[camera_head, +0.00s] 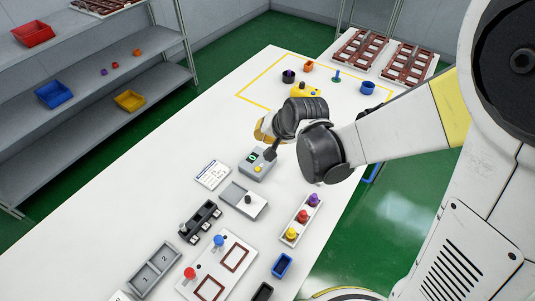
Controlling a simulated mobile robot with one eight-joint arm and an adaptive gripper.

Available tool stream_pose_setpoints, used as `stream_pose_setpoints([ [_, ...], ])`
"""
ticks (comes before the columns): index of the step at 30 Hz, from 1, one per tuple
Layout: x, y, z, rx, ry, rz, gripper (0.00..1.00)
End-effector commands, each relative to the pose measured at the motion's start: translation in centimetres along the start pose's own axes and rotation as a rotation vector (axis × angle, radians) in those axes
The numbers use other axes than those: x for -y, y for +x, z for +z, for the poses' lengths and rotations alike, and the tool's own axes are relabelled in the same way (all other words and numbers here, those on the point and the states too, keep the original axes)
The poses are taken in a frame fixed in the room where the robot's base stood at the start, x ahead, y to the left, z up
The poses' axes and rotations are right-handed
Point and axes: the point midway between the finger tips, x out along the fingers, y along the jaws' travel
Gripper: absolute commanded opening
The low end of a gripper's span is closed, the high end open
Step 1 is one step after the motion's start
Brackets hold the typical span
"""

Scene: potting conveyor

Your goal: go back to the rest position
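My arm reaches in from the right over the white table (325,222). Its dark and yellow wrist joints hang above the middle of the table. My gripper (270,154) seems to be the small dark part below the wrist, by a grey device with a small screen (257,164) and a yellow button. I cannot tell whether it touches the device. The fingers are too small and too hidden to show whether they are open or shut. I see nothing clearly held.
Around my arm are a yellow object (304,91), a blue cup (368,88), a white strip with colored knobs (301,221), a grey slider box (244,200), and a panel with red and blue knobs (219,266). Racks (362,50) stand behind; shelves (85,95) at left.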

Motion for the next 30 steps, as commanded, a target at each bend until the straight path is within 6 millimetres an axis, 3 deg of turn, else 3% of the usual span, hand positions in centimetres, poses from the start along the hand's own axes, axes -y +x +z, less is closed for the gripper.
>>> stream_pose_setpoints([
  [22, -0.2, -0.3, -0.1, -0.002, -0.004, 0.003, 0.00],
  [26, -0.9, -2.8, -0.6, -0.015, -0.031, 0.023, 0.00],
  [30, -2.6, -7.5, -1.1, -0.038, -0.090, 0.065, 0.00],
])
